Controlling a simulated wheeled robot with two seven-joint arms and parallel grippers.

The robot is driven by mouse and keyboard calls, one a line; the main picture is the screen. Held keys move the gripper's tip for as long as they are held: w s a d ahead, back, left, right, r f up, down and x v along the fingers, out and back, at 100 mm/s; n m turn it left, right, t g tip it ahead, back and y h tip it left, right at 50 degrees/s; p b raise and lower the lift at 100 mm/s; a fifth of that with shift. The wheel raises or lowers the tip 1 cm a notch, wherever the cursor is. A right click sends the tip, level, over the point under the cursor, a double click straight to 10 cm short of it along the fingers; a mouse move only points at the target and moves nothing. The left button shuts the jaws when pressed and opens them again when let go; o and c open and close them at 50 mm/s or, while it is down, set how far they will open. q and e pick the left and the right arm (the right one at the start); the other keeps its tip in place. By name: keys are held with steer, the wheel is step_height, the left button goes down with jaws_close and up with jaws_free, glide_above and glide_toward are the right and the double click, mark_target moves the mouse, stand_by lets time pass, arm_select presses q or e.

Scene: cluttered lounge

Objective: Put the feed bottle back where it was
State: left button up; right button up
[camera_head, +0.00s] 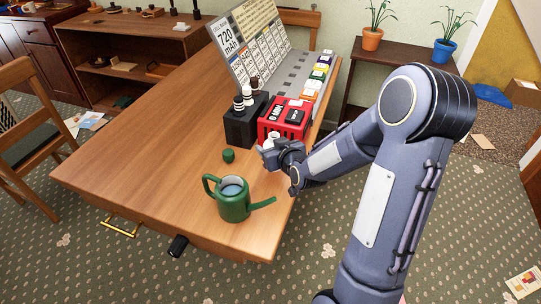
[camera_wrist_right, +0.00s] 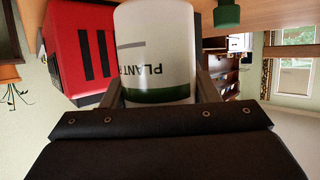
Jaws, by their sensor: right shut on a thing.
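The feed bottle is white with a green band and lettering that starts "PLANT" in the right wrist view (camera_wrist_right: 158,50). My right gripper (camera_head: 270,152) is shut on it, with a finger on each side of the bottle. In the head view only a small white part of the bottle (camera_head: 272,138) shows above the gripper, just in front of the red box (camera_head: 292,112). I cannot tell whether its base touches the table. A small green cap (camera_head: 228,155) is on the table to the left of the gripper. My left gripper is not in view.
A green watering can (camera_head: 233,203) stands near the table's front edge. A black holder (camera_head: 241,128) with dark and white bottles is beside the red box. A sign board (camera_head: 250,40) and a row of coloured items stand behind. The table's left side (camera_head: 140,150) is clear.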

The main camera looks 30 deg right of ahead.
steer(key=shift+w+f, duration=0.25)
steer(key=shift+f, duration=1.6)
steer(key=shift+f+b, duration=0.2)
steer(key=shift+b, duration=0.15)
steer(key=o, duration=1)
